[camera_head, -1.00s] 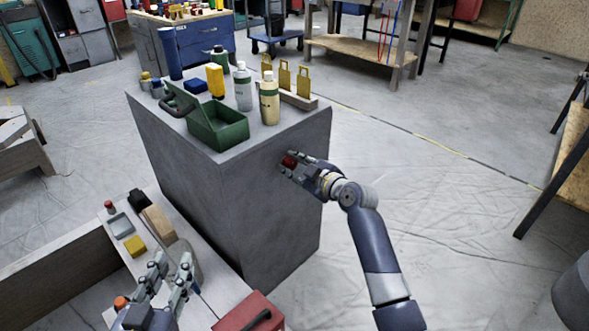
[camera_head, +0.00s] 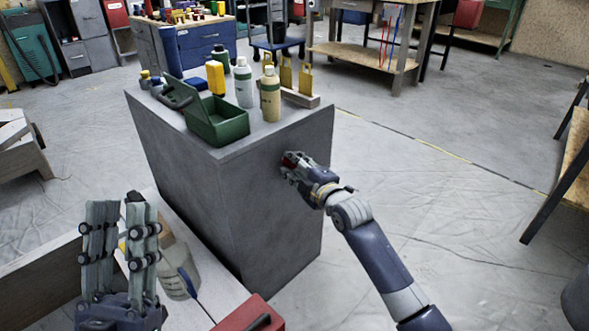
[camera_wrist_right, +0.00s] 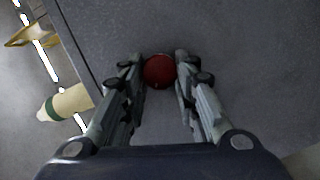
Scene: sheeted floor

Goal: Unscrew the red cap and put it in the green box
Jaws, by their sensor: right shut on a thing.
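My right gripper (camera_head: 291,167) is shut on the red cap (camera_head: 287,160), in front of the grey cabinet's side face. In the right wrist view the round red cap (camera_wrist_right: 159,70) sits between the fingertips of my right gripper (camera_wrist_right: 159,62). The green box (camera_head: 222,126) stands open on the cabinet top, near its front corner, up and left of my right gripper. My left gripper (camera_head: 120,205) is open and empty at the lower left, fingers pointing up. A pale bottle (camera_head: 178,275) is beside it on the lower bench, partly hidden by its fingers.
The grey cabinet (camera_head: 235,205) also carries two pale bottles (camera_head: 243,85) (camera_head: 270,98), a yellow container (camera_head: 215,78) and a wooden block with yellow tags (camera_head: 300,97). A red case (camera_head: 250,314) is at the bottom. The floor right of the cabinet is clear.

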